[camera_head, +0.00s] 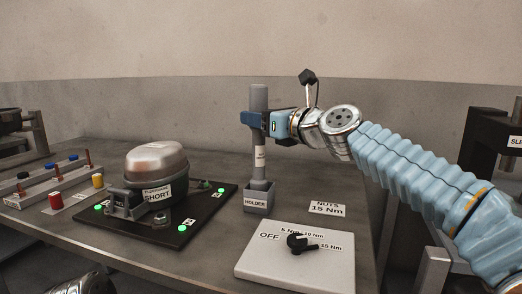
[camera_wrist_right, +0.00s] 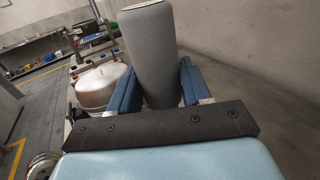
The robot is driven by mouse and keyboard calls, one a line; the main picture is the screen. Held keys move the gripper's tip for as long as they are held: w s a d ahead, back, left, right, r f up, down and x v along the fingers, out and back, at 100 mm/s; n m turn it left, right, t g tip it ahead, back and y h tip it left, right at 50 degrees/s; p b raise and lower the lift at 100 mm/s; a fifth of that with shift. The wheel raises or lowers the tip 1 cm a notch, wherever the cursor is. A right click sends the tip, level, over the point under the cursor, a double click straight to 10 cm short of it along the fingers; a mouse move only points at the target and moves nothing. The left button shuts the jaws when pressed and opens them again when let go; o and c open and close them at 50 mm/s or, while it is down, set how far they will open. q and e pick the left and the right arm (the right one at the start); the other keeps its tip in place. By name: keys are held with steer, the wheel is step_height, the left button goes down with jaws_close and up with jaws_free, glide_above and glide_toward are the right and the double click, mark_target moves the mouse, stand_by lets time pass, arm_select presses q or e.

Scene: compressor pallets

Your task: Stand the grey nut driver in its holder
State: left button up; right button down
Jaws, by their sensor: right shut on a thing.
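The grey nut driver (camera_head: 259,100) stands upright at the middle of the table in the head view. Its lower end is at the grey box marked HOLDER (camera_head: 259,200) and seems to be inside its opening; the inside of the box is hidden. My right gripper (camera_head: 256,119) is shut around the upper part of the driver, coming from the right. In the right wrist view the driver's thick grey body (camera_wrist_right: 152,50) is between the two blue fingers. My left gripper is not clearly in view.
A compressor marked SHORT (camera_head: 157,165) sits on a black pallet (camera_head: 185,232) with green lights, left of the holder. A white panel with a black knob (camera_head: 299,243) lies in front right. A rack with coloured caps (camera_head: 45,185) is at the far left. Table behind the holder is clear.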

mark_target(260, 130)
step_height(260, 130, down, 4)
steer(key=shift+r+b, duration=0.15)
steer(key=shift+b, duration=1.05)
steer(key=shift+s+r, duration=0.1)
steer(key=shift+r, duration=0.05)
steer(key=c, duration=0.5)
jaws_free()
steer(key=shift+s+d, duration=0.2)
steer(key=shift+d, duration=0.05)
steer(key=b+v, duration=0.2)
steer(key=v, duration=0.9)
steer(key=shift+s, duration=0.15)
